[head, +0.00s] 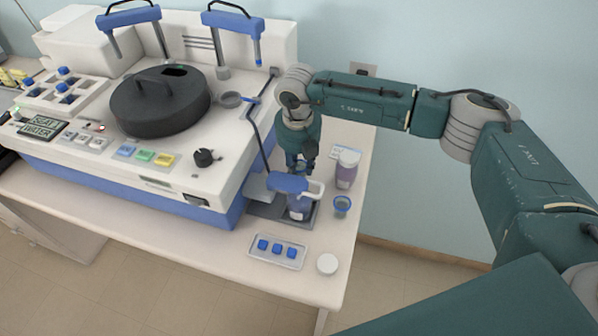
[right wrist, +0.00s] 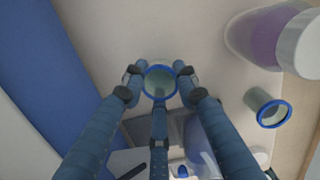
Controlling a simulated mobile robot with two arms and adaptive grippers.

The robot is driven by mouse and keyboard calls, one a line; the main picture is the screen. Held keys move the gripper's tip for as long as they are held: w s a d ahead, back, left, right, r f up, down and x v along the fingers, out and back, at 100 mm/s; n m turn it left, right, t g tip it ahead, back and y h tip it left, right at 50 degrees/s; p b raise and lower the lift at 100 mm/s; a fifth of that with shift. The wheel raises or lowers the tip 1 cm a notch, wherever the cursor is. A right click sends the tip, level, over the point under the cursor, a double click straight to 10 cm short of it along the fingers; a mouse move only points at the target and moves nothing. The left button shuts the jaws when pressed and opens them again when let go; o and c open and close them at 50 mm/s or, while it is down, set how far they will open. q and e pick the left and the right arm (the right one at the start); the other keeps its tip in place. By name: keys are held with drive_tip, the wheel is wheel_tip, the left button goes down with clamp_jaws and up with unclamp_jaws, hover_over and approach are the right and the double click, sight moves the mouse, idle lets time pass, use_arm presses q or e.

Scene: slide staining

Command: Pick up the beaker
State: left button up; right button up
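A small clear beaker (right wrist: 160,82) with a blue rim sits between the fingertips of my right gripper (right wrist: 159,80) in the right wrist view. The fingers close in around its rim from several sides and appear to touch it. In the head view, my right gripper (head: 300,166) points down behind the blue-topped stand, and its fingers largely hide this beaker. I cannot tell whether it stands on the table or is lifted. A second blue-rimmed cup (head: 342,206) stands apart to the right; it also shows in the right wrist view (right wrist: 268,108). My left gripper is not in view.
A purple jar with a white lid (head: 347,170) stands right of the gripper. A blue-topped stand (head: 288,184) holding a container is in front. A tray of blue cubes (head: 251,251) and a white round lid (head: 327,264) lie nearer. A large staining machine (head: 150,178) fills the left.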

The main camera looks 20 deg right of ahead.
drive_tip(key=shift+c, duration=1)
drive_tip(key=shift+r, duration=0.1)
